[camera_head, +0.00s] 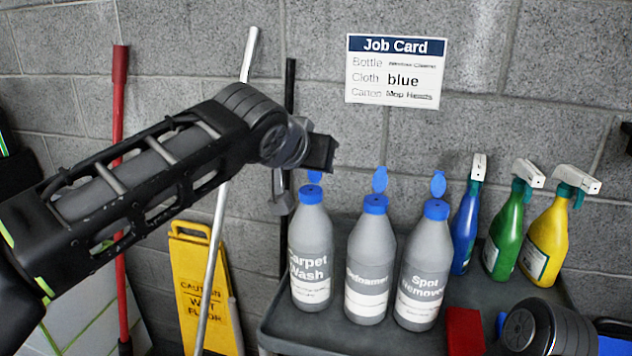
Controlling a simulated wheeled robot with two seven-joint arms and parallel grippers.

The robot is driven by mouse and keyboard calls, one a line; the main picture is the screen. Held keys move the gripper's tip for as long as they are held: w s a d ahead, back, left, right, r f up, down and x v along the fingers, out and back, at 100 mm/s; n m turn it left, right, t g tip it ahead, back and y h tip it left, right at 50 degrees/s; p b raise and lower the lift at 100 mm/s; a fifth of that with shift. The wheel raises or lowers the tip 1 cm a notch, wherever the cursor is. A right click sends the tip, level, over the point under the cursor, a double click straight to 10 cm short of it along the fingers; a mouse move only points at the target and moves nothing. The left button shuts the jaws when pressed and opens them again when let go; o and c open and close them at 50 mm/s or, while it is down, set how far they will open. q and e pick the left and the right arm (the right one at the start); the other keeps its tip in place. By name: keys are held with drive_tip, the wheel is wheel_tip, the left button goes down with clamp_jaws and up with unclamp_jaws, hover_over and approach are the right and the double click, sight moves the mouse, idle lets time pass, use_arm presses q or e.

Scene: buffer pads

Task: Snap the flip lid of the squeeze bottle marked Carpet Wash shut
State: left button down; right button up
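The squeeze bottle marked Carpet Wash (311,255) is grey with a blue cap and stands upright at the left of a dark cart top. Its blue flip lid (314,177) stands up from the cap, open, with its upper part hidden behind my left gripper. My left gripper (321,155) is a dark block just above the cap, overlapping the lid in the picture. I cannot tell whether it touches the lid or whether its fingers are apart. Part of my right arm shows at the bottom right; its gripper is not visible.
Two similar grey bottles, Defoamer (370,265) and Spot Remover (423,270), stand close to the right with lids up. Blue, green and yellow spray bottles (545,235) stand behind. A red item (465,330) lies at the front of the cart (345,338). A yellow floor sign (200,290) stands left.

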idle(0.4)
use_arm(q)
drive_tip(key=c, duration=1.4)
unclamp_jaws()
drive_tip(key=v, duration=0.7)
drive_tip(key=shift+s+a+r, duration=0.15)
drive_tip(key=shift+s+r, duration=0.05)
drive_tip(key=shift+s, duration=0.15)
drive_tip(key=shift+o, duration=0.2)
